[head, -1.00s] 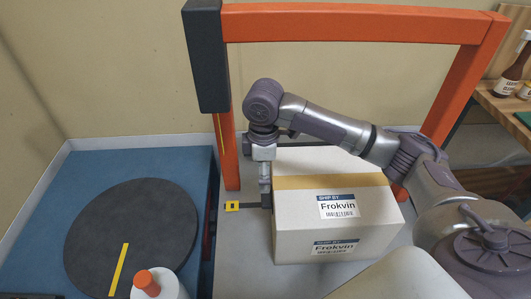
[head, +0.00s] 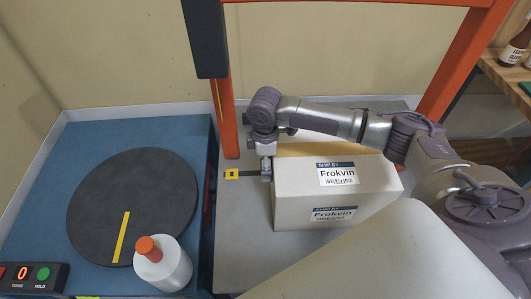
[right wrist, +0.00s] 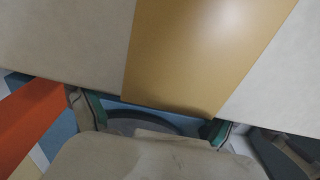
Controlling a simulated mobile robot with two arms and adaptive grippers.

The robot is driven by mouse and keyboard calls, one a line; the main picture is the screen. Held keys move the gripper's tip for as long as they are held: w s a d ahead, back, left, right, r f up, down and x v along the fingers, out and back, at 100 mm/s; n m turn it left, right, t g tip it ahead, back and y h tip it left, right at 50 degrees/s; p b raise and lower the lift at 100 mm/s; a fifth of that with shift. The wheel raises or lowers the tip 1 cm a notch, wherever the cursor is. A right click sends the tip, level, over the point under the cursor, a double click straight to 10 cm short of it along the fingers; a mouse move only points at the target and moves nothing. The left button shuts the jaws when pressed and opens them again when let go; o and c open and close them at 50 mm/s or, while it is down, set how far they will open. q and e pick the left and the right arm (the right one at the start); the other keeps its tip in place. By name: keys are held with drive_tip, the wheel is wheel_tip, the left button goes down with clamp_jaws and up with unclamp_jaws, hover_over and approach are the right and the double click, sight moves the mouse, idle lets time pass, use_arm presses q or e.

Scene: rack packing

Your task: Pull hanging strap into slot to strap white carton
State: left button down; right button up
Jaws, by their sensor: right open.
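The white carton (head: 300,200) with a tan band over its top and Frokvin labels sits on the grey table inside the orange arch. My right gripper (head: 266,172) points down beside the carton's left side. In the right wrist view its two teal-lined fingers (right wrist: 152,120) are apart with no strap seen between them, and the carton's tan band (right wrist: 195,50) fills the top. A yellow-marked dark slot piece (head: 231,174) lies left of the gripper. A thin yellow line (head: 219,100) runs down the left post; I cannot tell whether it is the hanging strap. My left gripper is out of view.
A dark box (head: 206,38) is on the arch's left post. A blue bench at left holds a dark turntable (head: 160,200), a white bottle with orange cap (head: 163,268) and a control panel (head: 33,276). A wooden shelf (head: 500,95) is at right.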

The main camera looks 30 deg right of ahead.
drive_tip(key=shift+f, duration=0.35)
